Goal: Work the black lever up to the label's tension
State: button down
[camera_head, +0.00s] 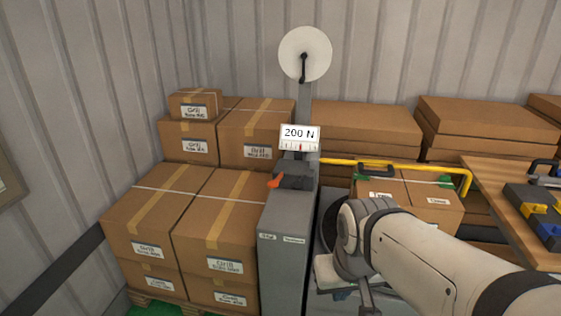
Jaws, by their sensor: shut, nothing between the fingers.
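A grey strapping machine (281,255) stands in the middle, with a white disc (305,54) on its post. Its label (299,132) reads "200 N" above a small scale with a red mark. Below are a dark head (297,178) and a small orange lever (273,182). A black handle-like part (376,171) sits at the strapped cartons right of the machine; I cannot tell for sure that it is the black lever. My arm comes in from the lower right. My gripper (368,299) points down at the bottom edge, small and partly hidden, shut and empty, apart from that part.
Stacked cartons (206,205) stand left of the machine. A yellow bar (420,164) runs right from it, above the strapped cartons (433,195). A wooden table (490,175) with blue, yellow and black items (535,208) is at the right. More cartons line the corrugated back wall.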

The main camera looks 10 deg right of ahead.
aim_at(299, 185)
jog(key=z, duration=0.05)
jog(key=i, duration=1)
jog(key=u, duration=0.05)
